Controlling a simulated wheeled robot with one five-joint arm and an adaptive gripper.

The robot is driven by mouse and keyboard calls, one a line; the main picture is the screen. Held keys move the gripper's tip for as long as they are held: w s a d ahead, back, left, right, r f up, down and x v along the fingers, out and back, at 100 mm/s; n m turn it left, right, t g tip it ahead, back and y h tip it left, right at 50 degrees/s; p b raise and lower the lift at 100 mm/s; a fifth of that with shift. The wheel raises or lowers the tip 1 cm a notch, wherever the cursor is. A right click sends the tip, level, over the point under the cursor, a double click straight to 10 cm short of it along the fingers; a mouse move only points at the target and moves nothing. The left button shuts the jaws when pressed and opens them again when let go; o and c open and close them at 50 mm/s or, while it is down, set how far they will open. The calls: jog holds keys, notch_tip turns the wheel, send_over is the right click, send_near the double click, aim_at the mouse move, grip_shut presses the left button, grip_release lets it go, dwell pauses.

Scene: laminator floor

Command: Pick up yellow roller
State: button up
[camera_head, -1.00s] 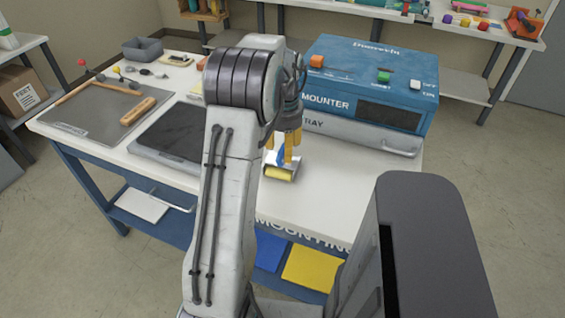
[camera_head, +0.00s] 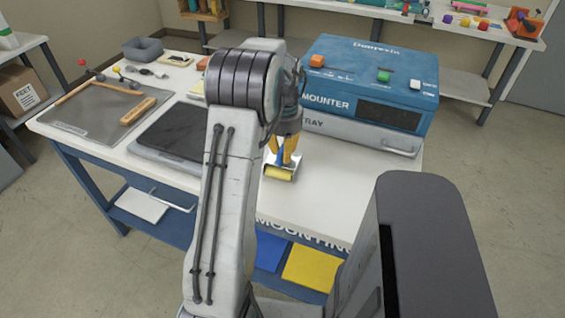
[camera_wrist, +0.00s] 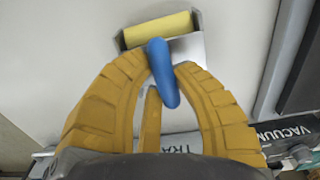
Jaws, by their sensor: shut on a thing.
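The yellow roller (camera_head: 279,173) lies on the white table, in front of the blue machine, in the head view. In the wrist view it shows as a yellow cylinder (camera_wrist: 158,29) in a metal frame, with a blue handle (camera_wrist: 163,72). My gripper (camera_head: 287,150) has yellow fingers and points down at the roller. In the wrist view the gripper (camera_wrist: 164,68) is shut on the blue handle, with its fingertips on either side of it. The roller still appears to be at the tabletop; any small gap under it cannot be told.
The blue mounter machine (camera_head: 372,78) with its grey tray front (camera_head: 360,135) stands just behind my gripper. A black plate (camera_head: 172,138) lies to the left, past my arm. The white table (camera_head: 335,195) is clear to the right of the roller.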

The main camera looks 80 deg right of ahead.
grip_shut()
jog(key=shift+r, duration=0.1)
jog(key=shift+r, duration=0.85)
notch_tip(320, 180, up, 3)
jog(key=shift+f, duration=0.2)
jog(key=w+d+r+p, duration=0.1)
jog(key=w+d+r, duration=0.1)
jog(key=w, duration=0.3)
jog(key=w+d+r+p, duration=0.1)
jog(key=w+d+r, duration=0.1)
jog(key=w+r, duration=0.2)
jog(key=shift+w+r, duration=0.25)
jog(key=shift+w, duration=0.7)
jog(key=shift+d, duration=0.1)
